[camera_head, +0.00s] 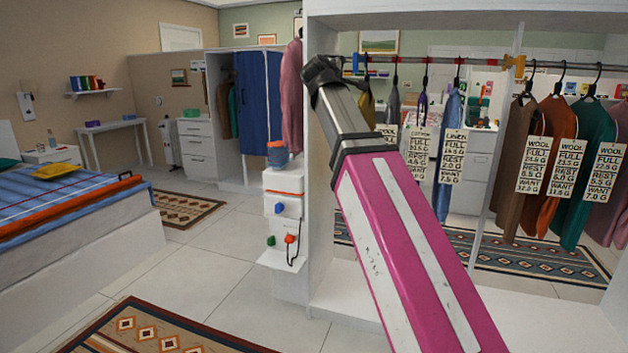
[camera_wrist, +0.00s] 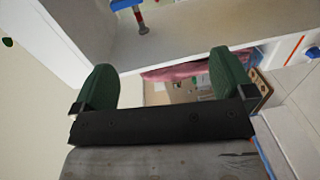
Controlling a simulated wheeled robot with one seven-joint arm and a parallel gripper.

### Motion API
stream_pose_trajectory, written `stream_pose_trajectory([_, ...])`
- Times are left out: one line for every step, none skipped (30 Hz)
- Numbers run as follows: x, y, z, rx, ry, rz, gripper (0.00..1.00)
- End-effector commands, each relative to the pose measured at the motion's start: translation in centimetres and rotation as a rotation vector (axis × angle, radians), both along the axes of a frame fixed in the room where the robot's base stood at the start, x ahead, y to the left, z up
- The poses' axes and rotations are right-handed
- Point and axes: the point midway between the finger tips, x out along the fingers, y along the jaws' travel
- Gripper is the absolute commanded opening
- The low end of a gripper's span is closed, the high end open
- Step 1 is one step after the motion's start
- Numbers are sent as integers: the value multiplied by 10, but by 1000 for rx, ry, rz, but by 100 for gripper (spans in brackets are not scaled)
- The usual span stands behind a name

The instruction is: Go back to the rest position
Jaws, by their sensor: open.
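My gripper (camera_wrist: 163,76) shows in the wrist view with its two green fingers wide apart and nothing between them. In the head view my arm, with a magenta section, reaches up and left across the wardrobe's left panel (camera_head: 320,200). Its dark end (camera_head: 322,72) is at the top, in front of the panel near the left end of the hanging rail (camera_head: 430,60). The fingers cannot be made out there.
Several garments with white labels hang right of my arm, among them a brown one (camera_head: 515,150), an orange one (camera_head: 556,150) and a teal one (camera_head: 597,150). A small white unit (camera_head: 283,215) with coloured knobs stands left of the panel. The floor (camera_head: 215,265) between bed and wardrobe is open.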

Motion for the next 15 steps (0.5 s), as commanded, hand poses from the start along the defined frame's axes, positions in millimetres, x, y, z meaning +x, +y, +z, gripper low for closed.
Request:
stream_pose_trajectory([3,-2,-12,14,14,-3,100])
stream_pose_trajectory([4,-3,-18,23,23,-5,100])
stream_pose_trajectory([6,-4,-27,38,34,-6,100])
stream_pose_trajectory([8,-5,-34,47,43,-8,100])
stream_pose_trajectory([10,-6,-42,58,53,-10,100])
stream_pose_trajectory([12,-8,-53,75,66,-13,100])
stream_pose_trajectory([13,-9,-62,90,77,-15,100])
stream_pose_trajectory([15,-11,-72,104,90,-19,100])
stream_pose_trajectory([18,-14,-87,126,107,-24,100])
stream_pose_trajectory([20,-16,-100,145,124,-30,100])
stream_pose_trajectory([21,-18,-113,164,141,-36,100])
stream_pose_trajectory([23,-21,-132,194,163,-43,100])
stream_pose_trajectory([25,-24,-146,215,181,-50,100])
stream_pose_trajectory([26,-26,-160,238,198,-58,100])
stream_pose_trajectory([27,-30,-179,267,223,-69,100])
